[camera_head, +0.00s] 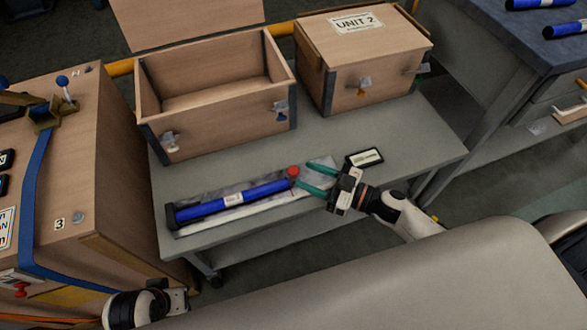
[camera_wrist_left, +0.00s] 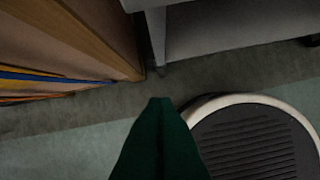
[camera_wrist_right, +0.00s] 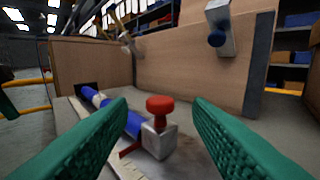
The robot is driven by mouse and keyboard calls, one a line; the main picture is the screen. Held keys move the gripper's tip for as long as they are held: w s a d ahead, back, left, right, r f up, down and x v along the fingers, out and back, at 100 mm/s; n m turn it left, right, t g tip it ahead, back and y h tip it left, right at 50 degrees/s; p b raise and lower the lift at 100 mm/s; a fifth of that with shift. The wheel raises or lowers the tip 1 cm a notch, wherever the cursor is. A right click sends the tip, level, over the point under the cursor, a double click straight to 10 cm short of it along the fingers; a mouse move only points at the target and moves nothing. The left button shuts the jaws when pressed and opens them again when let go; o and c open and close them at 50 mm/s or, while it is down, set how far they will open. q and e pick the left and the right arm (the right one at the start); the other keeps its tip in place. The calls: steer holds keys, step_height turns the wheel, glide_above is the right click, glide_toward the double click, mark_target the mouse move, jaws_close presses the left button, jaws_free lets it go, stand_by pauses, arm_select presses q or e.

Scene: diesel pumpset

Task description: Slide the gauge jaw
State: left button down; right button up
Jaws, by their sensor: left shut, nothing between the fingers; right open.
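A long blue gauge (camera_head: 255,193) lies on a pale sheet on the grey cart, with a black end piece (camera_head: 171,217) at its left. At its right end is a metal jaw block (camera_wrist_right: 157,141) with a red knob (camera_head: 293,171). My right gripper (camera_head: 303,174) is open, its green fingers pointing at the knob. In the right wrist view the knob (camera_wrist_right: 160,105) and block show between the fingers, apart from both. My left gripper (camera_wrist_left: 160,103) is shut and empty over the floor; its fingertips are not clear in the head view.
An open wooden box (camera_head: 210,102) and a closed box marked UNIT 2 (camera_head: 375,62) stand behind the gauge. A wooden crate (camera_head: 105,190) with a blue strap stands at left. The cart's front left (camera_head: 230,235) is clear.

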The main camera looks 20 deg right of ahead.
mark_target(298, 172)
steer(key=x, duration=0.5)
arm_select(q)
steer(key=shift+v, duration=0.9)
steer(key=shift+w+r, duration=0.1)
steer(key=shift+w, duration=0.05)
